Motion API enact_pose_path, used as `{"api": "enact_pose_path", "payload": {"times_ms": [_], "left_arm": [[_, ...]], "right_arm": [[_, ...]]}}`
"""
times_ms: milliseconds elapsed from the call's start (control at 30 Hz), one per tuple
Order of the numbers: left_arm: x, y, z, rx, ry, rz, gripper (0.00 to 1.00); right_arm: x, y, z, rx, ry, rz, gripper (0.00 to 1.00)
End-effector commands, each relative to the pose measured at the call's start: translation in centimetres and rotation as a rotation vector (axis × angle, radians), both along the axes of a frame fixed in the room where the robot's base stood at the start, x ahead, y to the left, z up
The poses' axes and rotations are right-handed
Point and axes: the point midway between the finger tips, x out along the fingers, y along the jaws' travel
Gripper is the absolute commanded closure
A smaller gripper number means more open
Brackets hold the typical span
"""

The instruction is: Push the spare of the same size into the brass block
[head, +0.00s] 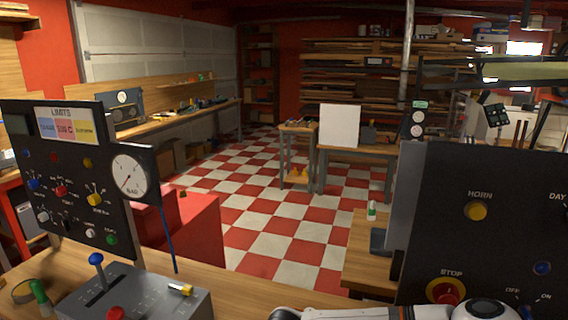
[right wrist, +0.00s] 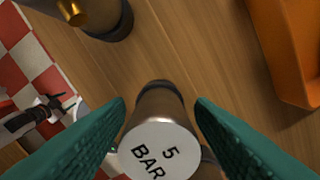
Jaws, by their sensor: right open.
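A grey-brown cylindrical spare (right wrist: 162,106) with a pale round face marked "5 BAR" (right wrist: 165,145) shows in the right wrist view. It stands out from the wooden bench top between the two teal fingers of my right gripper (right wrist: 160,105). The fingers are apart, with a gap visible on either side of its upper part; I cannot tell whether they touch it lower down. A dark rounded piece with a brass-coloured stud (right wrist: 75,12) is at the upper left; I cannot tell whether it belongs to the brass block. My left gripper is not in view.
An orange tray (right wrist: 285,50) borders the right side of the wrist view. In the head view, a control panel with a BAR gauge (head: 129,177) stands left and a dark panel with a STOP button (head: 445,291) stands right. A lever box (head: 140,300) sits on the bench.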

Motion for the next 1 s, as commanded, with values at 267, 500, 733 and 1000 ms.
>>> {"api": "enact_pose_path", "payload": {"times_ms": [267,500,733,1000], "left_arm": [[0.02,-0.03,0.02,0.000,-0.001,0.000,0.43],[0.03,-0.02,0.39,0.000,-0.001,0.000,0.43],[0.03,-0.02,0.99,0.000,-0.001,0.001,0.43],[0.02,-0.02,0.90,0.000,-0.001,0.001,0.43]], "right_arm": [[-0.01,0.02,0.04,0.000,0.000,0.001,0.51],[-0.05,0.02,0.14,0.000,0.001,0.000,0.51],[-0.06,0.00,0.10,-0.001,0.001,0.001,0.51],[-0.03,0.01,0.02,0.000,0.000,0.001,0.51]]}}
